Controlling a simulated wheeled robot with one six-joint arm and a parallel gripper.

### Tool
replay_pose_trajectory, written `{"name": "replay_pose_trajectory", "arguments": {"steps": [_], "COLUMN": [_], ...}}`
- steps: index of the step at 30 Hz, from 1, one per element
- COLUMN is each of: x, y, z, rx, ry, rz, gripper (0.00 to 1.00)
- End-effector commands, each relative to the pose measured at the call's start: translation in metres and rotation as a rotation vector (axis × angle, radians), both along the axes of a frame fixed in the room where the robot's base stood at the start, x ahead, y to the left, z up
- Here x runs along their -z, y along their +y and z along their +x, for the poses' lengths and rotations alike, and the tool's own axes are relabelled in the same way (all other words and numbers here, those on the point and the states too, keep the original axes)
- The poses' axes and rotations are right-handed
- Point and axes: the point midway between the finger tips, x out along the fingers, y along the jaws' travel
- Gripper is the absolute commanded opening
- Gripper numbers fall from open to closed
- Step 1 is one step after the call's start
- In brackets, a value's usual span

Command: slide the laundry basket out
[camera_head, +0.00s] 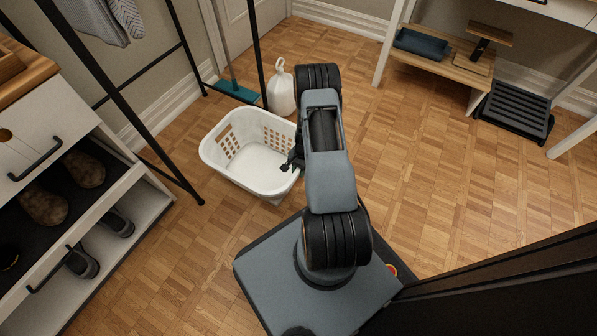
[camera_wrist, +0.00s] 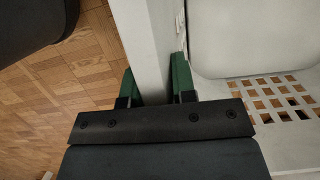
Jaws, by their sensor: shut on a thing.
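The white laundry basket (camera_head: 226,162) stands on the wood floor in the head view, empty, with rows of square holes in its walls. My gripper (camera_head: 291,162) is at the basket's right side, partly hidden by my arm. In the wrist view my gripper (camera_wrist: 156,88) has its green-padded fingers on either side of the basket's white rim (camera_wrist: 147,50) and is shut on it. The basket's inside and its perforated wall (camera_wrist: 275,100) show to the right there.
A white jug-like bottle (camera_head: 281,92) and a teal broom (camera_head: 235,91) stand behind the basket. A black rack frame (camera_head: 165,165) and an open shoe cabinet (camera_head: 95,205) are on the left. A desk with a low shelf (camera_head: 440,62) is at back right.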

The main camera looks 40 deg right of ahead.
Motion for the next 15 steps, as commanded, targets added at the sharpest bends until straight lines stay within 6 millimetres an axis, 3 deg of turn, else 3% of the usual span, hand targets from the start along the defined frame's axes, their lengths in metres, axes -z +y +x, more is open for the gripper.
{"name": "replay_pose_trajectory", "arguments": {"steps": [13,14,15], "x": [0.0004,0.0004,0.0004], "y": [0.0047,0.0047,0.0048], "z": [0.0009,0.0010,0.0011], "rx": [-0.013,-0.013,-0.014], "ry": [0.004,0.004,0.004], "rz": [0.003,0.003,0.003], "gripper": [0.00,0.27,0.31]}}
